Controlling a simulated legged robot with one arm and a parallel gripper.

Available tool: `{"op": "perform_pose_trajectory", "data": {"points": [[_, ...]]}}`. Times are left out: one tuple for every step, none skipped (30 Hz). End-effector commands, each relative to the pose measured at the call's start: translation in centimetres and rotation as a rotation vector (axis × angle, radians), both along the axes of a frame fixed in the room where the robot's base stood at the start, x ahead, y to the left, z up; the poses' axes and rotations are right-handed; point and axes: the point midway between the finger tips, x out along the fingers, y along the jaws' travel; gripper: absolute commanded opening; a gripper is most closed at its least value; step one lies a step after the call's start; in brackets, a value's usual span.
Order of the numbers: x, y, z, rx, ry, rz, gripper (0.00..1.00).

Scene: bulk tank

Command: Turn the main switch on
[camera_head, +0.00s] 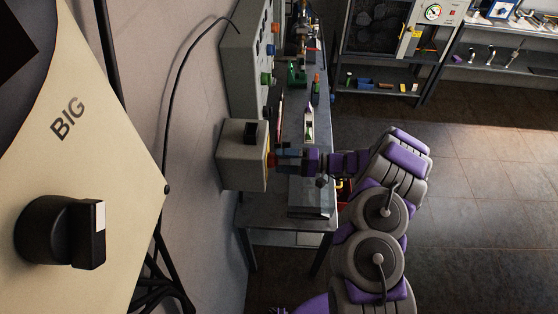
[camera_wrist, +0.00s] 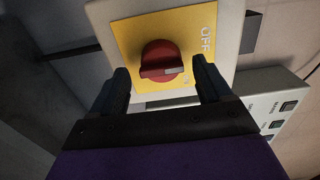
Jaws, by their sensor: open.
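The main switch is a round red knob (camera_wrist: 160,58) with a raised grip bar, on a yellow plate (camera_wrist: 130,38) fixed to a pale box. The plate reads OFF at upper right and a smaller ON nearer the knob's lower right. The bar lies nearly level in the wrist view, with a pale mark towards its right end. In the head view the switch box (camera_head: 240,165) is on the wall and the knob is mostly hidden by my gripper (camera_head: 284,160). In the wrist view my gripper (camera_wrist: 161,78) is open, one finger each side of the knob, with visible gaps.
A cream panel marked BIG (camera_head: 120,130) with a black knob (camera_head: 60,230) fills the near left. A grey control panel (camera_head: 248,60) with coloured knobs is on the wall beyond the switch box. A workbench (camera_head: 310,200) runs below my gripper. Open tiled floor lies right.

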Motion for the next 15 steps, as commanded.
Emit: {"op": "perform_pose_trajectory", "data": {"points": [[0.0, 0.6, 0.0, 0.001, 0.000, 0.001, 0.78], [0.0, 0.8, 0.0, 0.001, 0.000, 0.000, 0.78], [0.0, 1.1, 0.0, 0.001, -0.001, 0.000, 0.78], [0.1, 1.3, 0.0, 0.000, -0.001, 0.000, 0.78], [0.1, 1.5, 0.0, 0.000, -0.001, 0.000, 0.78], [0.1, 1.6, 0.0, -0.001, -0.001, -0.001, 0.78], [0.1, 1.7, 0.0, -0.001, -0.001, -0.001, 0.78], [0.1, 1.7, 0.0, -0.001, -0.001, -0.001, 0.78], [0.1, 1.8, 0.0, -0.001, -0.001, -0.001, 0.78], [0.1, 1.8, 0.0, -0.001, -0.001, -0.001, 0.78], [0.1, 1.8, 0.0, -0.001, -0.001, -0.001, 0.78], [0.1, 1.8, 0.0, -0.001, -0.001, -0.001, 0.78], [0.1, 1.8, 0.0, -0.001, -0.001, -0.001, 0.78], [0.1, 1.8, 0.0, -0.001, -0.001, -0.001, 0.78], [0.1, 1.8, 0.0, -0.001, -0.001, -0.001, 0.77]]}}
